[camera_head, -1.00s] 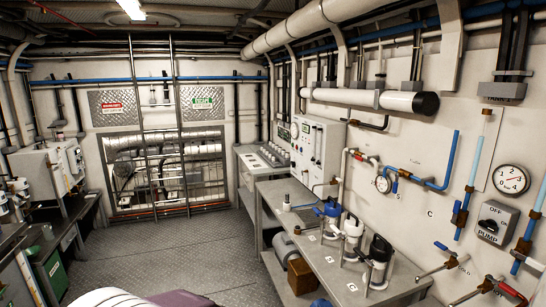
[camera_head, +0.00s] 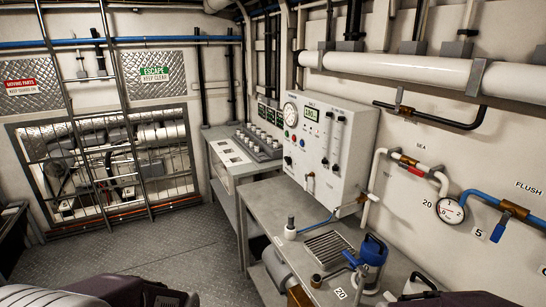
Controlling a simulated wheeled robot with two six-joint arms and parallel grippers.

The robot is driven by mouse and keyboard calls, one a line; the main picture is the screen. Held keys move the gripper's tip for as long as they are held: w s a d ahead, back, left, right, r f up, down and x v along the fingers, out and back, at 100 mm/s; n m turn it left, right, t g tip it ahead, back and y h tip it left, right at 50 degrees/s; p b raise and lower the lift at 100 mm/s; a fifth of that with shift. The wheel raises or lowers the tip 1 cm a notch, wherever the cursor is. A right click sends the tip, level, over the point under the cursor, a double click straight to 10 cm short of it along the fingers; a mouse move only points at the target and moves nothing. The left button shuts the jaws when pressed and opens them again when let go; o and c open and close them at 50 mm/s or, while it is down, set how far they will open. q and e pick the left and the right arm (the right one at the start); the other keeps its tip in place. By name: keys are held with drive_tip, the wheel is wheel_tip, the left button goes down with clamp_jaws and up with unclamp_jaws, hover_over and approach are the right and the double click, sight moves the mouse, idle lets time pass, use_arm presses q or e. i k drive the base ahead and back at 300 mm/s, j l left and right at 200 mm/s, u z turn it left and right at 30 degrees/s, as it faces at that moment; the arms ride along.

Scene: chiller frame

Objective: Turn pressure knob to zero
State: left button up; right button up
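A white control cabinet (camera_head: 345,150) stands on the grey bench against the right wall. Its front carries a round dial gauge (camera_head: 290,111), a green digital display (camera_head: 311,114) and several small knobs and buttons. One dark knob (camera_head: 287,160) sits low on the left of the front. The labels are too small to read, so I cannot tell which one is the pressure knob or where it points. Parts of my arms show at the bottom edge, well short of the cabinet. Neither gripper's fingers are in view.
The grey bench (camera_head: 258,205) holds a blue-topped pump (camera_head: 372,250), a drain grille (camera_head: 327,246) and a white bottle (camera_head: 290,229). Pipes and a wall gauge (camera_head: 450,211) are to the right. A sloped console (camera_head: 258,143) stands behind. The floor (camera_head: 150,245) at left is clear.

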sight(288, 160)
drive_tip(key=i+j, duration=0.4)
drive_tip(key=i, duration=0.2)
drive_tip(key=i+j, duration=0.4)
drive_tip(key=i, duration=0.2)
drive_tip(key=i+j, duration=0.4)
drive_tip(key=i, duration=0.15)
drive_tip(key=i+j, duration=0.35)
drive_tip(key=i, duration=0.25)
